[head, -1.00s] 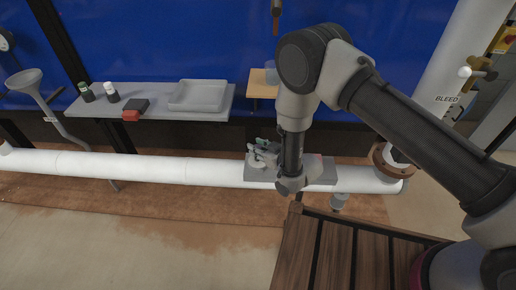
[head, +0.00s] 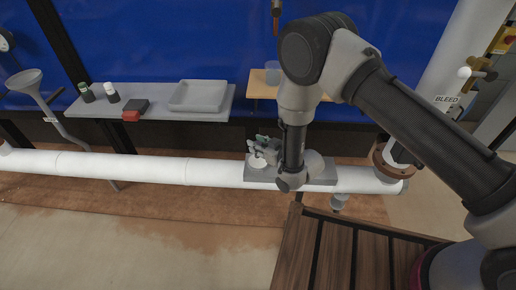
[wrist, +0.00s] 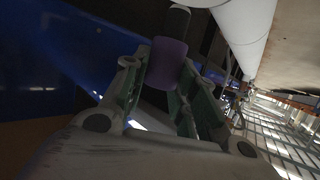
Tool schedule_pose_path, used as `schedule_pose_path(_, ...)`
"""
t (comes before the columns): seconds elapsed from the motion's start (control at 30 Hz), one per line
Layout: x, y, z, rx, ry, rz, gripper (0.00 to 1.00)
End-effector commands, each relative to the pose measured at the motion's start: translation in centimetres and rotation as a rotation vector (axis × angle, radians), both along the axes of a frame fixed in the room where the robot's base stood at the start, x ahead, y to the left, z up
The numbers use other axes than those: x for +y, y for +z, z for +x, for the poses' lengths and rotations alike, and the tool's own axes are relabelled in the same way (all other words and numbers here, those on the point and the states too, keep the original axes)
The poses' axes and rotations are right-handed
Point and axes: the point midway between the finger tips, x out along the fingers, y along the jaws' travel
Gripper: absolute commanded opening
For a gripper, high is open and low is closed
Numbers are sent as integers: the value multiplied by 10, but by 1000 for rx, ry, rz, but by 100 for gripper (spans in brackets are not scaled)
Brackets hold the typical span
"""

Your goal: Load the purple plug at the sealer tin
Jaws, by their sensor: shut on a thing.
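The purple plug (wrist: 165,62) is between the green-padded fingers of my gripper (wrist: 168,80) in the wrist view, and they are shut on it. A dark grey cylindrical part (wrist: 179,20) shows just beyond the plug; I cannot tell whether it belongs to it. In the head view, my gripper (head: 264,148) is over the left part of a grey plate (head: 325,180) on the white pipe, and the plug cannot be made out. A pale round piece (head: 257,162) shows at the plate's left part. I cannot tell which thing is the sealer tin.
A grey shelf (head: 215,116) behind the pipe (head: 150,168) holds two small bottles (head: 98,92), a black and red box (head: 134,110) and a grey tray (head: 198,96). A funnel (head: 24,79) stands at left. A slatted wooden surface (head: 335,245) is in front, right.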

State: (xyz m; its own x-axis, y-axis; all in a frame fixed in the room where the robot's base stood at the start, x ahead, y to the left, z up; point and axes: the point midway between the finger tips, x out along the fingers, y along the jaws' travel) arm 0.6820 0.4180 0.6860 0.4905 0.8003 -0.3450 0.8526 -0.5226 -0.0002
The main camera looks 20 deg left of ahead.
Motion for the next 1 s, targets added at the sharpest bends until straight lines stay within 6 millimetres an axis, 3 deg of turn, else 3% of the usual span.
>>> schedule_pose_path(0.5,1,46,1,-2,0,3,4)
schedule_pose_path(1.0,0,49,0,-1,0,2,4)
